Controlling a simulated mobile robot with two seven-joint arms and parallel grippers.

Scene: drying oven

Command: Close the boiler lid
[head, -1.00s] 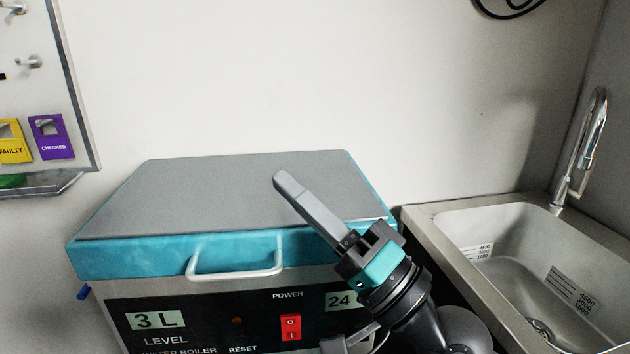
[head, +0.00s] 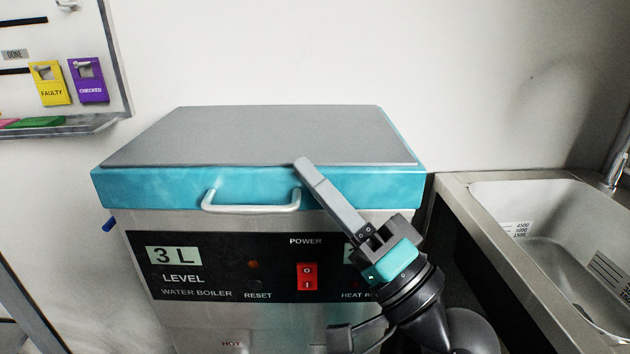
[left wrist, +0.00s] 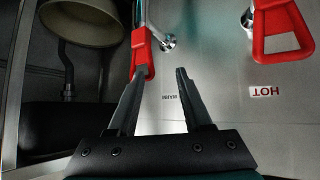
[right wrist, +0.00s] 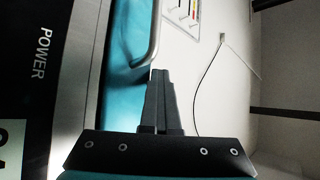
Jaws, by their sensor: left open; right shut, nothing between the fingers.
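The water boiler (head: 190,228) stands against the wall. Its lid (head: 260,138), grey on top with a teal rim, lies flat and looks shut on the body. A pale handle (head: 250,208) is on the lid's front. My right gripper (head: 303,165) is shut and empty, its tips overlapping the lid's front edge beside the handle's right end; contact cannot be told. The right wrist view shows its fingers (right wrist: 162,76) beside the handle (right wrist: 152,40) and teal rim (right wrist: 121,85). My left gripper (left wrist: 160,75) is open and empty near a red tap handle (left wrist: 143,62), contact unclear.
A sink (head: 500,188) stands to the right of the boiler, with a narrow gap between. A board with yellow and purple tags (head: 88,82) hangs on the wall at left. Another red tap handle (left wrist: 284,45) is in the left wrist view.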

